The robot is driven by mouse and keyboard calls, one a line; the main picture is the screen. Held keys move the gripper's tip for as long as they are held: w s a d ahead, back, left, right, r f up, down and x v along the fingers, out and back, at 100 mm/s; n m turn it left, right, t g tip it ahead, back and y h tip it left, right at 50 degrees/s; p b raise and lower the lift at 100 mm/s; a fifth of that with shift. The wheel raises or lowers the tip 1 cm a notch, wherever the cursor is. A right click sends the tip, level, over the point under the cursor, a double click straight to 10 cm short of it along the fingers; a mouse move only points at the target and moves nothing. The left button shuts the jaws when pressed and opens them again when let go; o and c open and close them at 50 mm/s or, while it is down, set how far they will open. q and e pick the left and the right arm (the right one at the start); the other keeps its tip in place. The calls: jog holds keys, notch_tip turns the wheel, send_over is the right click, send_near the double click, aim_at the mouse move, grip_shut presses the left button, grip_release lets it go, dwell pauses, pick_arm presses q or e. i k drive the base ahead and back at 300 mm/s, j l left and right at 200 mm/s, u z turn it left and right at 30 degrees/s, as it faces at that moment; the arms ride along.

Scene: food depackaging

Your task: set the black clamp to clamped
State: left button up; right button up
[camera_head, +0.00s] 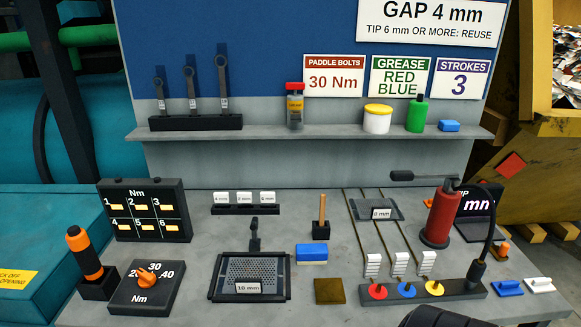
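The black clamp (254,238) stands at the back edge of a black-framed holder (213,287) on the grey bench. Its handle points upward, and its small parts are hard to make out. In the holder lies a grey perforated plate (268,270) with a "10 mm" label at its front. No gripper is near the clamp. No gripper fingers show in this view. A dark rounded shape, cut off by the bottom edge right of centre, may be part of my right arm.
A blue-and-white block (312,253) and a wooden-handled tool (321,214) stand right of the clamp. A torque dial box (145,290) and an orange-handled tool (84,254) are left. A red cylinder (441,218) with a lever stands right. A shelf (320,134) runs behind.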

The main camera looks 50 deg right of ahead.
aim_at(254, 223)
jog(key=l+z, duration=0.1)
jog(key=z, duration=0.7)
jog(key=i+l+z, duration=0.1)
jog(key=z, duration=0.3)
jog(key=l+z, duration=0.1)
jog(key=z, duration=0.35)
jog(key=k+l+u, duration=0.1)
jog(key=k+l, duration=0.05)
